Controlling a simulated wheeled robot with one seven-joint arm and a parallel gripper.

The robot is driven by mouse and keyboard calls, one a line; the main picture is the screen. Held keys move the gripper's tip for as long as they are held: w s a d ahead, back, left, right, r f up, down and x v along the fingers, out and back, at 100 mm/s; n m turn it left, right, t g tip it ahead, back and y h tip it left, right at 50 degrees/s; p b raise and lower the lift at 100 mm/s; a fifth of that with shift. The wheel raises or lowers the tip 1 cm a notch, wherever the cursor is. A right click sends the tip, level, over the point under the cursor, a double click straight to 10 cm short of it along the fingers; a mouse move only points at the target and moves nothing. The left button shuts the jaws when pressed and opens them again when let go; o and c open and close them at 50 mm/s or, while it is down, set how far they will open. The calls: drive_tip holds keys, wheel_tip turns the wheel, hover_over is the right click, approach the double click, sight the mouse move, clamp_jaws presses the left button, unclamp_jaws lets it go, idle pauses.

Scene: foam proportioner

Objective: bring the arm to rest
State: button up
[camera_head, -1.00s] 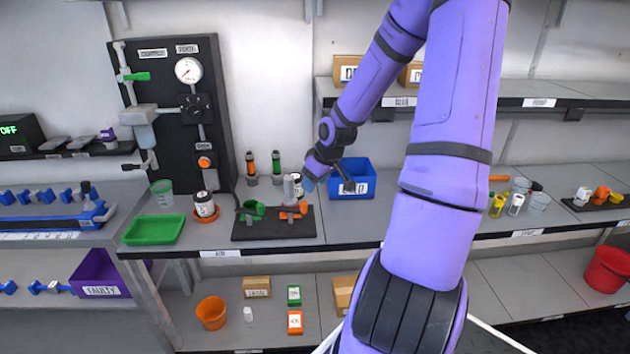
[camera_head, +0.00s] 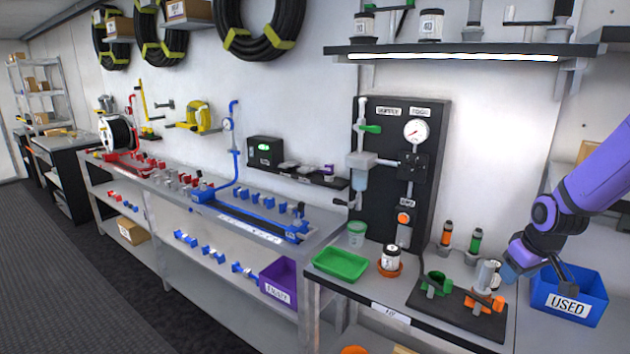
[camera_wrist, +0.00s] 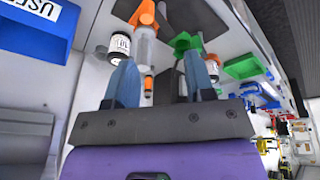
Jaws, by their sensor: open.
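My purple arm (camera_head: 592,182) reaches in from the right edge of the head view. My gripper (camera_head: 510,270) hangs over the black fixture board, just left of the blue bin marked USED (camera_head: 570,297). In the wrist view my gripper (camera_wrist: 160,78) shows two blue-grey fingers well apart, with nothing held between them. Beyond the fingers are a white-labelled jar (camera_wrist: 120,46), a clear cylinder and green and orange holders. I cannot tell from these views how high the fingertips are above the board.
The black board (camera_head: 440,312) carries a green holder (camera_head: 436,281) and orange clamps. A green tray (camera_head: 341,263), a green cup and a labelled jar (camera_head: 390,258) stand to its left. A black gauge panel (camera_head: 385,190) rises behind. The floor at lower left is clear.

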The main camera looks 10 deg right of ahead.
drive_tip(key=s+a+r+m+h, duration=0.1)
drive_tip(key=s+a+r, duration=0.5)
drive_tip(key=a+r, duration=0.35)
drive_tip(key=s+a+r+h, duration=0.1)
drive_tip(key=s+a+r, duration=0.5)
drive_tip(key=a+r, duration=0.35)
drive_tip(key=s+a+r+t+y, duration=0.1)
drive_tip(key=s+a+r+y, duration=0.1)
drive_tip(key=s+r, duration=0.2)
drive_tip(key=s, duration=0.3)
drive_tip(key=shift+s+a+m+t, duration=0.3)
drive_tip(key=shift+s+a+t, duration=0.05)
drive_tip(key=shift+a+t, duration=0.05)
